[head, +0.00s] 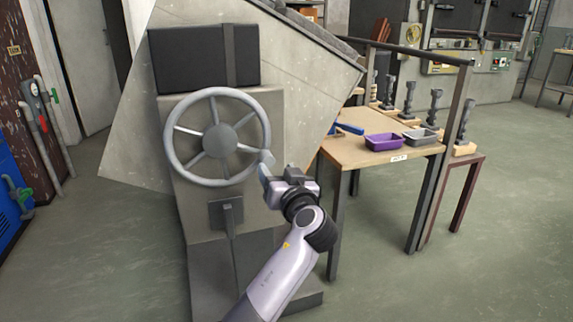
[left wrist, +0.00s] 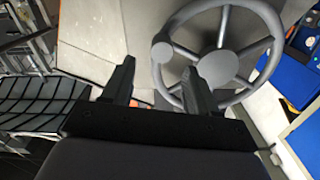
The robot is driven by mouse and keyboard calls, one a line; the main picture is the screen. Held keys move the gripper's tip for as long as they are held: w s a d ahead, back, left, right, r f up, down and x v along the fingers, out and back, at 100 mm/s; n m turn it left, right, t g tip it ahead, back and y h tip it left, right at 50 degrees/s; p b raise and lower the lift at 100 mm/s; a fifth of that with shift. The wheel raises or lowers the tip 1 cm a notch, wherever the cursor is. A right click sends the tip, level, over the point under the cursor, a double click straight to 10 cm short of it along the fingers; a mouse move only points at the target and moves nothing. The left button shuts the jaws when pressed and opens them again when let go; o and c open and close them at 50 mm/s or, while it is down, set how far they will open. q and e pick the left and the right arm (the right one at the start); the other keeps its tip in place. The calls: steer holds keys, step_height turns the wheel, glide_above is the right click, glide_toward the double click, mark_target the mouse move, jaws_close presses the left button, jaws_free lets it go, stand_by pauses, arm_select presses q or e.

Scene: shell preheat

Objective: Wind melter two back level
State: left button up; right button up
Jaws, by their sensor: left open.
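The grey handwheel (head: 220,137), with several spokes and a round hub, is on the front of a grey machine stand (head: 197,207). A large pale grey body (head: 305,65) behind it sits visibly tilted; I take it to be the melter, though no number is readable. My left gripper (head: 268,172) is open at the wheel's lower right rim, near the crank knob. In the left wrist view, its two fingers (left wrist: 158,66) are spread and empty, with the round knob (left wrist: 162,50) just beyond the gap between them. Contact cannot be told. My right gripper is not in view.
A wooden-topped table (head: 350,152) to the right holds a purple tray (head: 383,142) and a grey tray (head: 420,137). A dark-framed stand (head: 465,165) is beyond it. A blue cabinet (head: 12,200) is at the far left. The floor at right is clear.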

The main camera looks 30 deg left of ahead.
mark_target(269, 161)
arm_select(q)
steer(key=x, duration=0.6)
steer(key=shift+a, duration=0.3)
steer(key=shift+w, duration=0.1)
jaws_close()
